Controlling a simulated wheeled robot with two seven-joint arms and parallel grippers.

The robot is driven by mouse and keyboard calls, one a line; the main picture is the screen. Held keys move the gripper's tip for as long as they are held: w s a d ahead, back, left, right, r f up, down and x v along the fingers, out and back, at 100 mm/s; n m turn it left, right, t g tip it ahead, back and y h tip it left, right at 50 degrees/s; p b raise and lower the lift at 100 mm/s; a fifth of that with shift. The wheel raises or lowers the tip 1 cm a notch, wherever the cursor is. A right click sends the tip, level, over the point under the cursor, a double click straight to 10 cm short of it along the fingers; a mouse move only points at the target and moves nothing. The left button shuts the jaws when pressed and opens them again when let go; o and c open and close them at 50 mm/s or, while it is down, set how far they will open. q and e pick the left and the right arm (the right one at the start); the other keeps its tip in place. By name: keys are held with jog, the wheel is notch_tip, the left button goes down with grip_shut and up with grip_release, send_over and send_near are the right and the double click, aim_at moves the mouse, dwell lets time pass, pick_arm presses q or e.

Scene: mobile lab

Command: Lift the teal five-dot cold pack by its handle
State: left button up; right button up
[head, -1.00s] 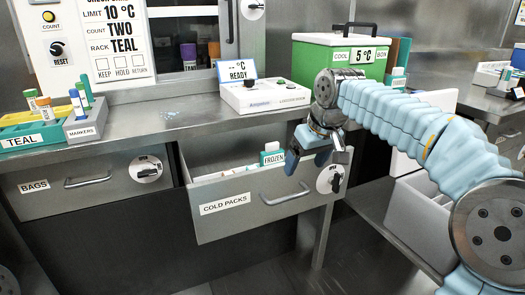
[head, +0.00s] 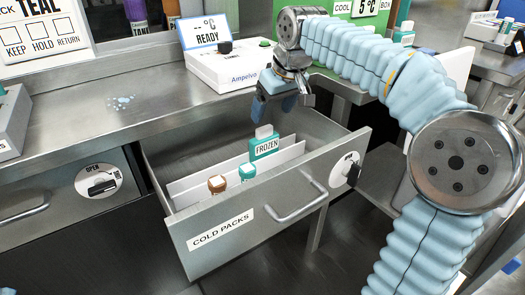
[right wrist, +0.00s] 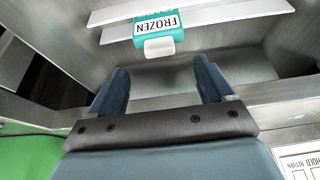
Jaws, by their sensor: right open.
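The open COLD PACKS drawer (head: 265,228) holds a teal pack labelled FROZEN (head: 265,148) with a pale top, standing at the back. It also shows in the right wrist view (right wrist: 158,26), with its light handle-like top toward my gripper. A smaller teal-topped pack (head: 247,173) and a brown-topped pack (head: 217,185) stand nearer the drawer front, mostly hidden by the front panel. No dots can be made out on any pack. My right gripper (head: 276,112) is open and empty above the drawer's back, apart from the FROZEN pack; its fingers (right wrist: 162,85) show in the right wrist view. My left gripper is not in view.
White dividers (head: 200,177) run across the drawer. The steel counter (head: 120,110) overhangs behind it, with a white READY device (head: 228,68) on top. A shut drawer (head: 45,205) is at left. The drawer's right part looks bare.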

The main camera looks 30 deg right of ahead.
aim_at(265, 128)
jog(key=b+x, duration=0.1)
jog(key=x, duration=0.6)
jog(key=shift+w+d+f, duration=0.1)
jog(key=shift+w+f, duration=0.15)
jog(key=shift+w, duration=0.05)
grip_shut()
